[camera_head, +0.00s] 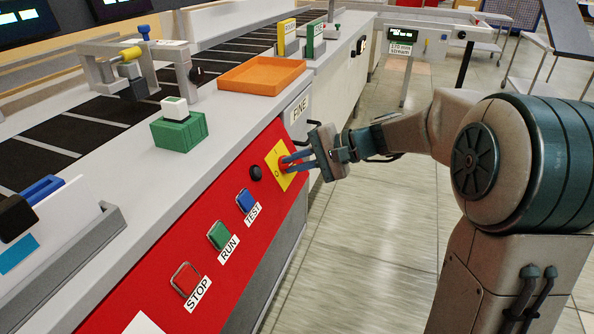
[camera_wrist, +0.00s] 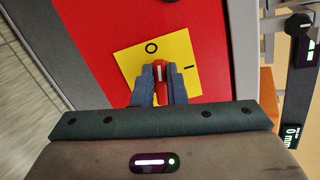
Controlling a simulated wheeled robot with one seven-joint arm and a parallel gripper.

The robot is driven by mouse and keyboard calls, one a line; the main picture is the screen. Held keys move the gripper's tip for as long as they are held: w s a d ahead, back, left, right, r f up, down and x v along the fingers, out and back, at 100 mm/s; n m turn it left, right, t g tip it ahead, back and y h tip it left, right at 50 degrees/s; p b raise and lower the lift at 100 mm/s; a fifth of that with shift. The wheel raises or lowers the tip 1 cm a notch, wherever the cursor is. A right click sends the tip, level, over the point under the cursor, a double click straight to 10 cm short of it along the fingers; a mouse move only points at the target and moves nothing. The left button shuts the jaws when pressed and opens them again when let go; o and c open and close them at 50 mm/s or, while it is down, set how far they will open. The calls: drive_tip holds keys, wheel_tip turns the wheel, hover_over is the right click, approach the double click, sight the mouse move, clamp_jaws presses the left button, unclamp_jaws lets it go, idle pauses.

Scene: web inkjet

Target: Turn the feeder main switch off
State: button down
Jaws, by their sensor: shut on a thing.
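The feeder main switch is a yellow square plate (camera_head: 273,159) on the red panel, marked I and O. In the wrist view the plate (camera_wrist: 132,62) carries a small red knob (camera_wrist: 160,73) with a white line. The line runs roughly up and down in that view, its upper end toward the O; the I lies to the right. My gripper (camera_head: 284,164) reaches the plate from the right in the head view. In the wrist view its fingers (camera_wrist: 159,82) are shut around the knob, one on each side, hiding part of it.
A black knob (camera_head: 256,173), blue TEST button (camera_head: 247,201), green RUN button (camera_head: 219,235) and STOP button (camera_head: 186,280) line the red panel (camera_head: 160,245). An orange tray (camera_head: 262,76) and green block (camera_head: 180,132) stand on the ledge above. The floor at right is open.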

drive_tip(key=shift+s+f+n+b, duration=0.1)
drive_tip(key=shift+f+n+b, duration=0.15)
drive_tip(key=shift+n+b, duration=0.85)
drive_tip(key=shift+n, duration=0.4)
drive_tip(key=c, duration=1.5)
unclamp_jaws()
drive_tip(key=shift+o, duration=0.2)
drive_tip(key=shift+r, duration=0.1)
drive_tip(key=shift+d, duration=0.1)
drive_tip(key=shift+d+r+p, duration=0.3)
drive_tip(key=p+v, duration=0.4)
drive_tip(key=v, duration=0.9)
